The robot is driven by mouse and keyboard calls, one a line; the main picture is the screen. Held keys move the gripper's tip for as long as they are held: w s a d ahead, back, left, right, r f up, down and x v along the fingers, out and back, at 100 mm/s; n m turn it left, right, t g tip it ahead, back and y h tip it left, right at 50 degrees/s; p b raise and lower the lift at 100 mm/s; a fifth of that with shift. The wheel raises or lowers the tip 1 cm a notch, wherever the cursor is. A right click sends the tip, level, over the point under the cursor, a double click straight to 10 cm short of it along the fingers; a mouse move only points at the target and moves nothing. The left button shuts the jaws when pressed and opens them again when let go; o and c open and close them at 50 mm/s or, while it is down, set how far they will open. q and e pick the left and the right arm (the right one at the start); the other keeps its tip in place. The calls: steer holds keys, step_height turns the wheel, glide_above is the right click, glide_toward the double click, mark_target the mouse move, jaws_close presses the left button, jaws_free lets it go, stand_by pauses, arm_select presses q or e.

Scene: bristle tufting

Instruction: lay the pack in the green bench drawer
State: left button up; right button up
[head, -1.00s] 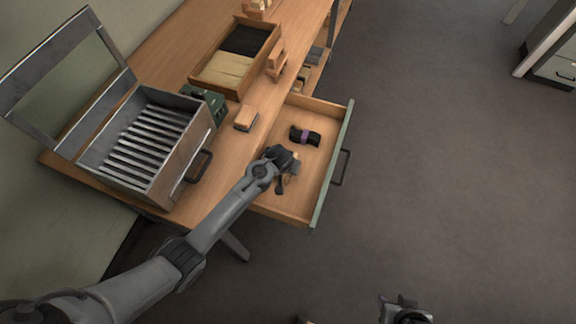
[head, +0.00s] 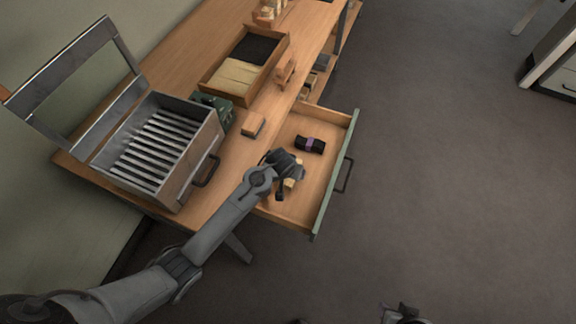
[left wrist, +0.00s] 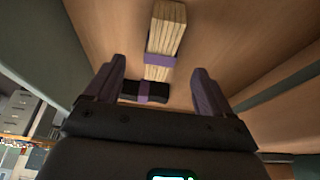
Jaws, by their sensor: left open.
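The green-fronted bench drawer (head: 334,184) is pulled open at the right side of the bench. A pale slatted pack with a purple band (left wrist: 166,28) lies in it, partly hidden by my left gripper in the head view (head: 290,184). A black pack with a purple band (head: 310,144) lies in the drawer towards the back; it also shows in the left wrist view (left wrist: 146,91). My left gripper (left wrist: 155,82) is open over the drawer, its fingers apart with nothing gripped between them. My right gripper (head: 404,314) shows only partly at the bottom edge.
A metal slatted box with a raised lid frame (head: 150,140) stands left on the bench. A wooden tray (head: 219,91) with dark and pale bristle stock lies behind. A small block (head: 252,124) sits near the drawer.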

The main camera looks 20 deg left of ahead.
arm_select(q)
steer(key=s+a+r, duration=0.1)
steer(key=s+r, duration=0.3)
steer(key=s, duration=0.5)
steer(key=s+a+r+m+p, duration=0.1)
steer(key=s+r, duration=0.2)
steer(key=s, duration=0.7)
steer(key=s+a+r+m, duration=0.1)
steer(key=s+r, duration=0.3)
steer(key=s, duration=0.5)
steer(key=shift+s+a+r+g, duration=0.35)
steer(key=shift+s+a+g, duration=0.05)
